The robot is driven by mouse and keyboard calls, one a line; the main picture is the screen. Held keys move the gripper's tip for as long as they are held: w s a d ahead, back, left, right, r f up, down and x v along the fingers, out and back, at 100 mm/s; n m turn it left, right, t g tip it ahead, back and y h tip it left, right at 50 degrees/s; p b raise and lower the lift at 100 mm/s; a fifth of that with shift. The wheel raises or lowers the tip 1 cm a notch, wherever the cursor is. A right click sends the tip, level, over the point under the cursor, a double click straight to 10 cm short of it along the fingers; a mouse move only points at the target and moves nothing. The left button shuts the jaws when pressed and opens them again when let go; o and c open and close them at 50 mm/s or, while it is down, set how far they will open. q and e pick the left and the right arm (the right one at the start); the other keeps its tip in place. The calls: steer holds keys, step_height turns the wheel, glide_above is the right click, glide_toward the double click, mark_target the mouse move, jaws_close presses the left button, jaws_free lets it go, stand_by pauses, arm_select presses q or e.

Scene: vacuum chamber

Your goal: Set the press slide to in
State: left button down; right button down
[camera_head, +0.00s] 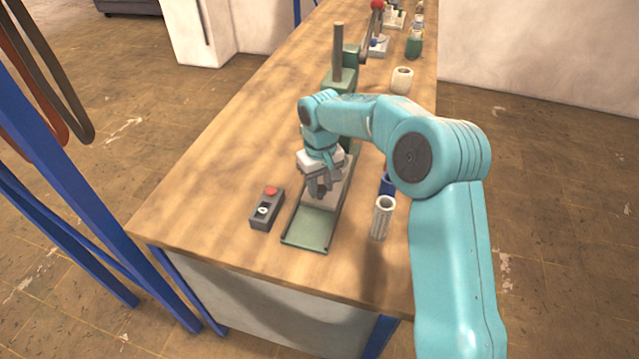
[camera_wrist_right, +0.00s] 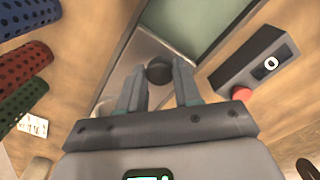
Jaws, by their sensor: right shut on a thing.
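The press slide (camera_head: 341,194) is a light grey plate on a green rail (camera_head: 305,231) in front of the green press (camera_head: 340,78). The near end of the rail is bare green. In the right wrist view the slide (camera_wrist_right: 150,46) carries a dark round knob (camera_wrist_right: 160,69). My right gripper (camera_head: 321,192) is over the slide, with its fingers pointing down. In the wrist view its fingers (camera_wrist_right: 160,80) stand on either side of the knob and are shut on it. My arm hides part of the slide and the press foot. My left gripper is not in view.
A dark box with a red button (camera_head: 266,209) stands left of the rail. A cream cylinder (camera_head: 402,80) and small parts stand farther back. The table's left side is clear.

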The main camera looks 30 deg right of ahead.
steer(key=c, duration=0.8)
jaws_free()
steer(key=shift+w+d+r, duration=0.2)
steer(key=shift+w, duration=0.05)
steer(key=shift+f, duration=0.15)
steer(key=shift+s, duration=0.1)
steer(key=shift+a+r, duration=0.1)
steer(key=shift+r, duration=0.15)
step_height(320, 180, up, 16)
steer(key=shift+f+p, duration=0.1)
steer(key=shift+p, duration=0.55)
